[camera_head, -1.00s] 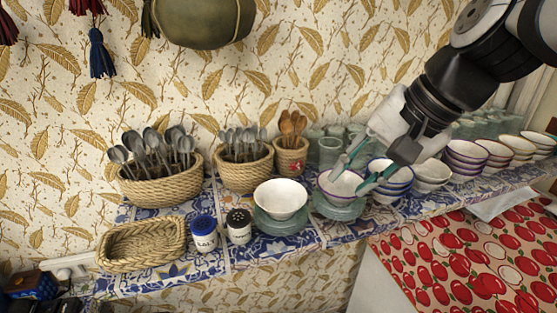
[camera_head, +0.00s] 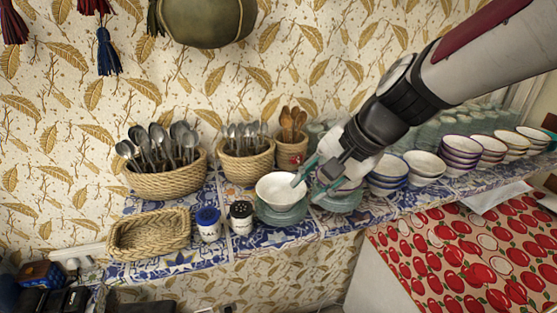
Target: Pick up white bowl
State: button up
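The plain white bowl (camera_head: 276,189) sits upright on a stack of greenish glass plates (camera_head: 281,215) on the tiled shelf. My gripper (camera_head: 308,181) is at the bowl's right side, with its teal fingers spread apart and pointing down-left. One finger overlaps the bowl's right rim in the picture; I cannot tell whether it touches. The other finger is to the right, outside the bowl. A second bowl with a purple rim, on the neighbouring plate stack (camera_head: 337,204), is mostly hidden behind my gripper.
Blue-rimmed bowls (camera_head: 388,178) and more bowl stacks (camera_head: 460,155) stand to the right. Cutlery baskets (camera_head: 246,162) stand behind left. Two shakers (camera_head: 241,217) and an empty woven basket (camera_head: 148,236) are left of the bowl. The wall is close behind.

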aim_at(281, 195)
jog(key=shift+x, duration=2)
jog(key=shift+s, duration=0.1)
grip_shut()
jog(key=shift+r, duration=0.15)
